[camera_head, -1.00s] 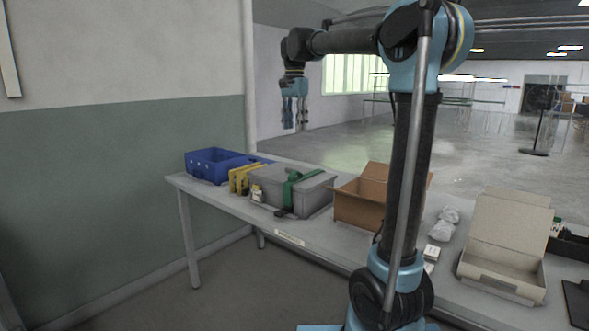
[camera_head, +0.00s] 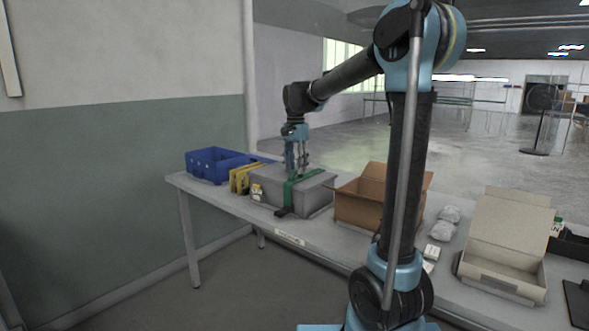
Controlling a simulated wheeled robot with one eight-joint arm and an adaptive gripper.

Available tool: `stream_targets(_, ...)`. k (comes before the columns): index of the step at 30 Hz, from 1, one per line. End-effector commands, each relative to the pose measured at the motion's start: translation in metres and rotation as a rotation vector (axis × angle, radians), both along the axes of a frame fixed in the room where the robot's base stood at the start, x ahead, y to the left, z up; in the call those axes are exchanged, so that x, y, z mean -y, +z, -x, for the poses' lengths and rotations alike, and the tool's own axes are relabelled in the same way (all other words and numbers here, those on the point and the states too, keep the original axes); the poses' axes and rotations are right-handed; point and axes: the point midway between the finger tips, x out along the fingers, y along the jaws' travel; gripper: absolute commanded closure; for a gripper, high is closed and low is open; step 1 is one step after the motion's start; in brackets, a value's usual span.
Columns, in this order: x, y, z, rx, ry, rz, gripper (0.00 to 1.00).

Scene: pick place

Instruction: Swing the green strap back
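The green strap (camera_head: 288,194) lies over the lid of a grey box (camera_head: 265,190) on the table. It runs across the lid and down the near side, where a dark buckle or end hangs low. My gripper (camera_head: 297,173) points down just above the strap and the lid. Its fingers overlap the strap in the picture, so I cannot tell whether they touch it or whether they are open.
A blue crate (camera_head: 213,165) and a yellow item (camera_head: 241,179) stand left of the box. An open cardboard box (camera_head: 361,206) stands close on its right. White packets (camera_head: 443,229) and an open beige carton (camera_head: 503,245) lie further right on the table (camera_head: 330,238).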

Motion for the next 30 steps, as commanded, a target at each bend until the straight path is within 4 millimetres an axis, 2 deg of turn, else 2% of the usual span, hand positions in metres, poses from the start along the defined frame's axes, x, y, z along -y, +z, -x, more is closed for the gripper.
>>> stream_targets(4, 0.0, -0.007, 0.0, 0.0, 0.0, 0.0, 0.6)
stream_targets(12, 0.0, -0.008, 0.0, 0.0, 0.0, 0.0, 0.6)
stream_targets(13, 0.0, -0.008, 0.0, 0.0, 0.0, 0.0, 0.65)
stream_targets(18, 0.0, -0.008, 0.0, 0.0, 0.001, 0.0, 1.0)
stream_targets(30, -0.014, -0.002, 0.001, -0.024, 0.021, -0.019, 1.0)
